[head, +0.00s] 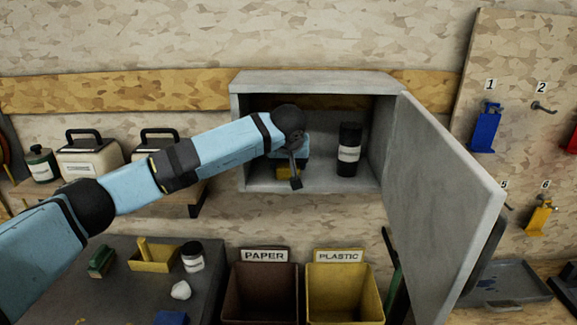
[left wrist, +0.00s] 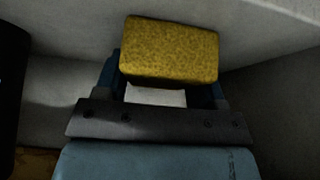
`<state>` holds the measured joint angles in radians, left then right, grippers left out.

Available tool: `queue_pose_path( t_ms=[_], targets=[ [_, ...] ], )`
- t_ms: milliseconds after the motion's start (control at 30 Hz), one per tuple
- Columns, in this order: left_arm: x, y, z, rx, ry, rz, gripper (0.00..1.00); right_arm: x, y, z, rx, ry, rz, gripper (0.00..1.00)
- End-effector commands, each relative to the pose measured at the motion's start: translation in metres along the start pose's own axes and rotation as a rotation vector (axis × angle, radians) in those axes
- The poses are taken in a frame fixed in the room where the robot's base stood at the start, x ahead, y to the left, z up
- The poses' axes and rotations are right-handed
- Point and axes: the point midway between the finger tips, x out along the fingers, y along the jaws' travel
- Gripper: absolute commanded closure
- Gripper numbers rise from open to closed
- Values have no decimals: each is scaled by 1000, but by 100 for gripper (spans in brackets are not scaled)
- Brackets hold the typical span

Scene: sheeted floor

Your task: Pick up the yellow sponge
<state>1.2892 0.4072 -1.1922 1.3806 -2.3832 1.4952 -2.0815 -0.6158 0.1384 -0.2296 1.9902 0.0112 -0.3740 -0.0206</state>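The yellow sponge (head: 283,173) is low inside the open grey wall cabinet (head: 312,82), partly hidden by my left gripper. It fills the upper middle of the left wrist view (left wrist: 170,50), a speckled block with rounded edges. My left gripper (head: 289,166) reaches into the cabinet at the sponge. In the left wrist view its blue fingers (left wrist: 166,82) are spread apart, one near each side of the sponge. The sponge covers part of them, so I cannot tell whether they press on it. My right gripper is in neither view.
A black can with a white label (head: 349,150) stands right of the sponge. The cabinet door (head: 440,190) swings out to the right. Below are a brown paper bin (head: 261,318) and a yellow plastic bin (head: 345,318). A dark table (head: 120,300) holds small items.

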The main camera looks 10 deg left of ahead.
Motion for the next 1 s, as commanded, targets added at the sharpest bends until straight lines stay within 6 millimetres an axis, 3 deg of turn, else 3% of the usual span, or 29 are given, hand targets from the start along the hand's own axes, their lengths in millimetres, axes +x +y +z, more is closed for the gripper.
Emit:
queue_pose_path(
  t_ms=[367, 567, 1000],
  targets=[
    [-1, 0, -1, -1, 0, 0, 60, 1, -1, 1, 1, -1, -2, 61],
    [-12, 0, -8, 0, 3, 1, 60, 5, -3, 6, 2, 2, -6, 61],
    [-67, 0, 83, 4, 1, 2, 60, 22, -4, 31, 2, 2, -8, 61]
  ],
)
